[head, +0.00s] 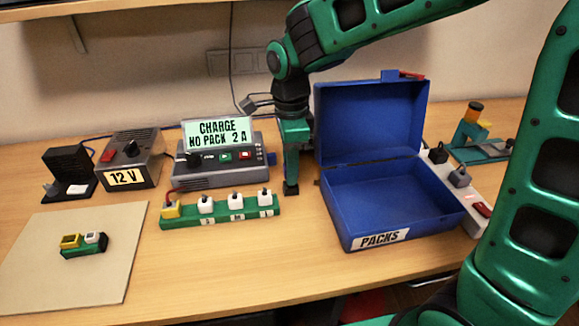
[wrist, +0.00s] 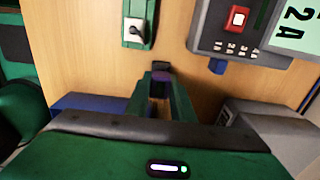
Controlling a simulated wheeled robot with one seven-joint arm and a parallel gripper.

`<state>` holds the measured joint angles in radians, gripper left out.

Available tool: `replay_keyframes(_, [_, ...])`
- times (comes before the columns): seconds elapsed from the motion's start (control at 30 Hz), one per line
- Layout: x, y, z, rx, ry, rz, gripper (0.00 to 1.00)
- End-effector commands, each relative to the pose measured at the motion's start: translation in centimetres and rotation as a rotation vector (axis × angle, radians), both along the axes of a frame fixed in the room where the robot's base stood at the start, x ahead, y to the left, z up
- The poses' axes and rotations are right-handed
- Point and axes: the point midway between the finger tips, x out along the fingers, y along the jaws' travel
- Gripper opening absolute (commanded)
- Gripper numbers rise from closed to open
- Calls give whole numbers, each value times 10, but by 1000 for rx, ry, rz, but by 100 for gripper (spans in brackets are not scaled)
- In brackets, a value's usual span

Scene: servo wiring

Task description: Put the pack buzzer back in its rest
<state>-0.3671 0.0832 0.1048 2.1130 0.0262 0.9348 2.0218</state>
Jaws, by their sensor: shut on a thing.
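My gripper (head: 291,188) points down just above or at the table, between the charger and the blue case. It is shut on a small dark thing (wrist: 161,68), probably the pack buzzer, mostly hidden by the fingers. In the wrist view the fingers (wrist: 160,82) close around it, with a bluish-purple patch between them. I cannot tell whether it touches the table. No rest is clearly identifiable; a black stand (head: 68,168) with a white label stands at the far left.
The charger (head: 222,178) reads "CHARGE NO PACK 2 A". A green strip (head: 222,213) with white plugs lies before it. The open blue PACKS case (head: 392,215) is right of my gripper. A small green pack (head: 84,250) lies on the beige mat (head: 60,290). The front-middle table is clear.

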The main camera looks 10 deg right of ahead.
Motion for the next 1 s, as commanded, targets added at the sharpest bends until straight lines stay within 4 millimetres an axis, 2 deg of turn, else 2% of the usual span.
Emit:
replay_keyframes(0.67, [0, 0, 0, 0, 0, 0, 0])
replay_keyframes(1.0, [0, 0, -7, -1, 2, 0, 0])
